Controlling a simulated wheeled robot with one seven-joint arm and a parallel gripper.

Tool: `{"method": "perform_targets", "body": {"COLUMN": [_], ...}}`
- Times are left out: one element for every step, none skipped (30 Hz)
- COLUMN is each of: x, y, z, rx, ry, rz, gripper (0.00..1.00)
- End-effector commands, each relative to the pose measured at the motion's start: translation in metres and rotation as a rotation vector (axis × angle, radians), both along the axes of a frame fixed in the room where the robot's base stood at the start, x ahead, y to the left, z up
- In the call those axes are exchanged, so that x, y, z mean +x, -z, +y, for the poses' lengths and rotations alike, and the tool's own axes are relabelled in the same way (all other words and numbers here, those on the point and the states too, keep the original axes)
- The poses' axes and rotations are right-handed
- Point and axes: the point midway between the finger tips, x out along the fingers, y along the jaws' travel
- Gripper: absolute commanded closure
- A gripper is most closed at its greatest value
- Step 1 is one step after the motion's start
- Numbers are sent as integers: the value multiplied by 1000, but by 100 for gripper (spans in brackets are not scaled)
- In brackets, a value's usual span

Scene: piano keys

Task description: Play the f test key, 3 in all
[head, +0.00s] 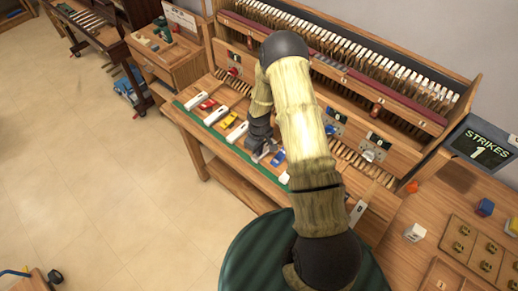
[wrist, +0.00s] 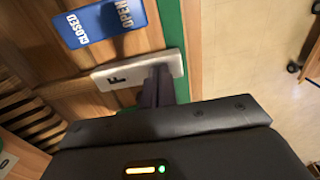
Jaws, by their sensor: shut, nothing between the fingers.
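The white key marked F (wrist: 110,78) lies in the wooden key bed in the wrist view. My gripper (wrist: 160,80) is shut and empty, its fingertips over the right end of this key, by the green strip. I cannot tell whether they touch or press it. In the head view my gripper (head: 262,153) is low over the keyboard, and it hides much of the key beneath it. A display (head: 483,146) at the right reads STRIKES 1.
A blue plate (wrist: 85,27) reading CLOSED and OPEN lies beside the F key. Several other white keys (head: 216,116) lie left of my gripper, with red and yellow pieces between them. A wooden bench (head: 405,255) with small blocks stands at the right. The floor at left is mostly clear.

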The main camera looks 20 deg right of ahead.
Motion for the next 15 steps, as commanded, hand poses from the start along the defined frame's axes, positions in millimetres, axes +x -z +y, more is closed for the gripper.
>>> {"method": "perform_targets", "body": {"x": [0, 0, 0, 0, 0, 0, 0, -1, -1, -1, -2, -1, -1, -1, -1], "y": [0, 0, 0, 0, 1, 3, 4, 7, 10, 13, 15, 10, 10, 10, 10], "z": [0, 0, 0, 0, 0, 0, 1, 1, 2, 2, 2, 2, 2, 2, 2], "rx": [0, 0, 0, 0, 0, 0, 0, 0, -1, -1, 0, 0, 0, 0, 0], "ry": [0, 0, 0, 0, 0, 0, -1, -1, -1, -2, -2, -1, -1, -1, -1], "rz": [0, 0, 0, 0, 0, 0, 0, 0, 1, 1, 1, 0, 0, 0, 0], "gripper": [100, 100, 100, 100, 100, 100, 100, 100, 100, 100, 100, 100, 100, 100, 100]}}
